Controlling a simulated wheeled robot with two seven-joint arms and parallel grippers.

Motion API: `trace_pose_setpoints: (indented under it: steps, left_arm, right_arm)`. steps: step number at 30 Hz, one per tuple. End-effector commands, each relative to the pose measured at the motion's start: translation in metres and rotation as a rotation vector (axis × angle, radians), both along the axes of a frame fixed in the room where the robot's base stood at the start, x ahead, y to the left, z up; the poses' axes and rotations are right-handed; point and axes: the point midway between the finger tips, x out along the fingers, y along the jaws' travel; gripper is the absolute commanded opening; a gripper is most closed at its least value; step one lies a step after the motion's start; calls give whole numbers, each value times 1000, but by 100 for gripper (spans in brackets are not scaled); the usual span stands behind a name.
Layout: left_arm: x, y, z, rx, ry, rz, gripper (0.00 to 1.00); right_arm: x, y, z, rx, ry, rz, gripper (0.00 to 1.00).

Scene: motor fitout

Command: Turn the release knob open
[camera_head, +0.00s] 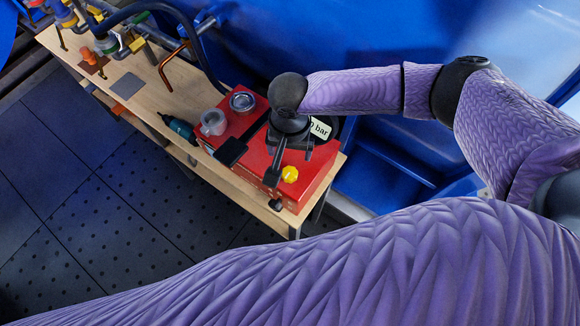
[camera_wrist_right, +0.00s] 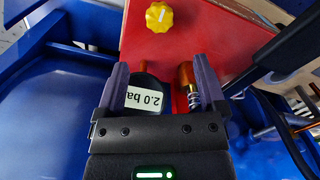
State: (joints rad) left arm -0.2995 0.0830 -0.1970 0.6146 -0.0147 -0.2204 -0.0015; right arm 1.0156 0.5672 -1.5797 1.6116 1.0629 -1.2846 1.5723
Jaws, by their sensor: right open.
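A yellow knob (camera_head: 290,174) sits on the top of a red box (camera_head: 319,172) near its front corner. In the right wrist view the yellow knob (camera_wrist_right: 159,17) carries a white mark and lies beyond the fingertips. My right gripper (camera_head: 291,147) hangs over the red box, just behind the knob in the head view. Its fingers stand apart in the wrist view (camera_wrist_right: 161,66), and neither touches the knob. Below and between them shows a black part with a "2.0 bar" label (camera_wrist_right: 146,98). My left gripper is out of view.
A copper fitting with a spring (camera_wrist_right: 188,85) is close to one finger. The red box stands at the end of a wooden bench (camera_head: 160,98). Clear round cups (camera_head: 213,122) and a black pad (camera_head: 230,151) are left of my gripper. A blue wall is behind.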

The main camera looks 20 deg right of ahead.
Motion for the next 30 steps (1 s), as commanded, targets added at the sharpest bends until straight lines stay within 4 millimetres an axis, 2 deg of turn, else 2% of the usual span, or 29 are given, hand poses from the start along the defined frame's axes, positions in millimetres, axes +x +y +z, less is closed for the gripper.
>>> trace_pose_setpoints:
  steps: [2, 9, 12, 16, 23, 24, 30]
  left_arm:
    - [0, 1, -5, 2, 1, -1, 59]
    - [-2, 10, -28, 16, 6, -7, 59]
    - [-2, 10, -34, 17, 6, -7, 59]
    - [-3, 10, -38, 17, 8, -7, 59]
    - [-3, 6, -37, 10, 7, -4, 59]
    - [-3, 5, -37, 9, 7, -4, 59]
    - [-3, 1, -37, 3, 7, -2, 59]
  right_arm:
    - [1, -3, -10, -8, 2, -17, 90]
    - [1, -2, -69, -7, 2, -12, 90]
    - [1, -1, -87, -5, 1, -10, 90]
    - [1, -1, -98, -4, 1, -10, 90]
    - [1, -1, -98, -4, 0, -8, 90]
    - [1, -1, -98, -4, 0, -8, 88]
    - [1, -1, -98, -4, 0, -8, 45]
